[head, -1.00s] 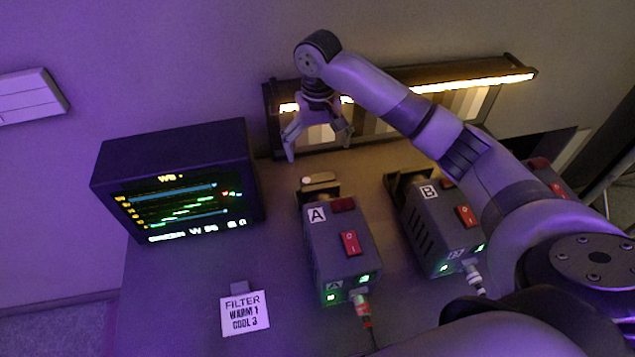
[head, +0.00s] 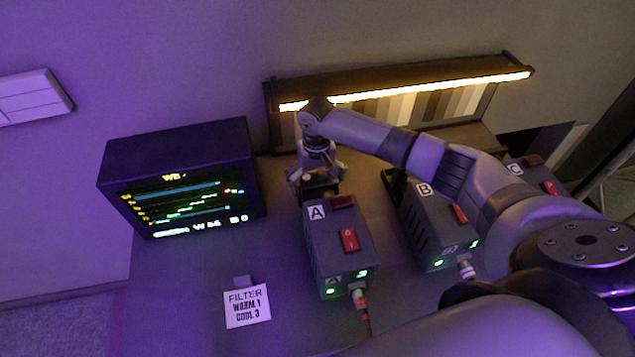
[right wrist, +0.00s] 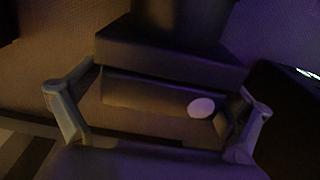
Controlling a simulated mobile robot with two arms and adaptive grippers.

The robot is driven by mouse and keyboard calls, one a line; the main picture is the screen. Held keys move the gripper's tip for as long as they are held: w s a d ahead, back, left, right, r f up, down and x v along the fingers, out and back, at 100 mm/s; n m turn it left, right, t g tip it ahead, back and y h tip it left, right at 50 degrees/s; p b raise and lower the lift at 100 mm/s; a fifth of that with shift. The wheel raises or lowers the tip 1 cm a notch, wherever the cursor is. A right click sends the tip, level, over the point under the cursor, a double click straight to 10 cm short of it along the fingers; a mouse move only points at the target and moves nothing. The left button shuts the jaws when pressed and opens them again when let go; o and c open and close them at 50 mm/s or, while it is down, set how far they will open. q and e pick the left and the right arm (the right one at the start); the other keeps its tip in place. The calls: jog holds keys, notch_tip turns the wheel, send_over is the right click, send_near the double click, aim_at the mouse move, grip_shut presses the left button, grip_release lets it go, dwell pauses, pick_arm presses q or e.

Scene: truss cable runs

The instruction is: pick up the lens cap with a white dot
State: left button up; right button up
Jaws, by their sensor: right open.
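The lens cap (right wrist: 150,118) is a brownish, flat-sided piece in the right wrist view, with a round white dot (right wrist: 201,107) near its right end. In the head view it is at the far end of the grey box labelled A (head: 338,240), largely hidden by my right gripper (head: 316,182). My right gripper is open, its fingers on either side of the cap; the right wrist view shows a finger at each side (right wrist: 160,125). I cannot tell whether either finger touches the cap. My left gripper is not in view.
A monitor (head: 185,180) stands at left, with a filter label (head: 247,306) in front. Boxes B (head: 430,225) and C (head: 530,170) stand to the right, beneath or beside my right arm. A lit lamp bar (head: 430,87) with grey strips is behind. Cables leave the boxes' fronts.

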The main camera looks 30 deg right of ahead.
jog(key=shift+c, duration=0.4)
jog(key=c, duration=1.2)
